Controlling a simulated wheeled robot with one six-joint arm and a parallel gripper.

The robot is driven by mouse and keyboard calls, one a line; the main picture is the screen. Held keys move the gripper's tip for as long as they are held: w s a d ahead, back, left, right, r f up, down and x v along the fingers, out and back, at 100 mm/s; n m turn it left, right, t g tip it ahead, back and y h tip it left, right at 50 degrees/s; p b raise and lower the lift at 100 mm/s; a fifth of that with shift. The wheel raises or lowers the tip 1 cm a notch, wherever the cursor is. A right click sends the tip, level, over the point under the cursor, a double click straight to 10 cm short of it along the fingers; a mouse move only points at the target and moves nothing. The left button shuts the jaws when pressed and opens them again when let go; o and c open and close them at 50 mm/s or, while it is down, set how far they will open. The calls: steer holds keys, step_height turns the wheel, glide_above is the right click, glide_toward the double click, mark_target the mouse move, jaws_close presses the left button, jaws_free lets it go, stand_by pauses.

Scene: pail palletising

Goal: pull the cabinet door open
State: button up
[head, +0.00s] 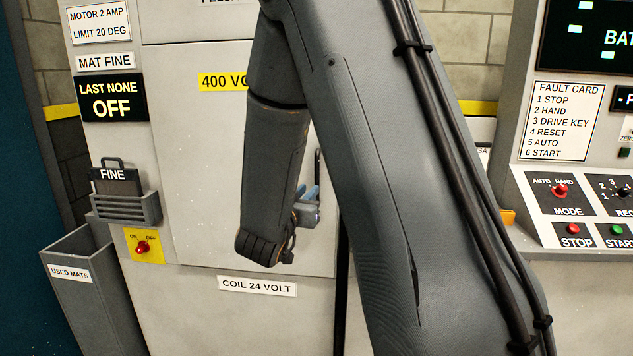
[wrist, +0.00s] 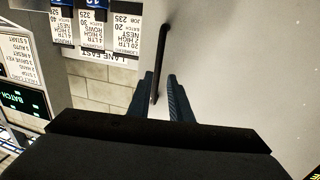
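The pale grey cabinet door (head: 200,150) fills the middle of the head view, with a yellow 400 VO... label partly covered by my arm. It looks shut, though its right edge is partly hidden. Its black upright bar handle (head: 318,165) is near the right edge, partly hidden by my gripper. My gripper (head: 309,194) is at the handle's lower part. In the wrist view, the door (wrist: 240,60) is at right and the handle (wrist: 162,55) runs down between my gripper's (wrist: 162,88) two spread blue-grey fingers, closer to the left finger. Contact cannot be told.
A used mats bin (head: 85,300) and a mat holder (head: 125,205) are left of the door. A red-knobbed switch (head: 143,247) sits on a yellow plate. A control desk (head: 575,210) is at right. Lane cards (wrist: 125,45) hang beyond the door in the wrist view.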

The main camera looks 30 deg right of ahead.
mark_target(316, 181)
steer(key=x, duration=0.4)
steer(key=p+x, duration=0.1)
steer(key=x, duration=0.3)
steer(key=shift+s+d+r, duration=0.1)
steer(key=shift+s+r, duration=0.05)
steer(key=shift+r, duration=0.05)
steer(key=shift+c, duration=0.5)
jaws_close()
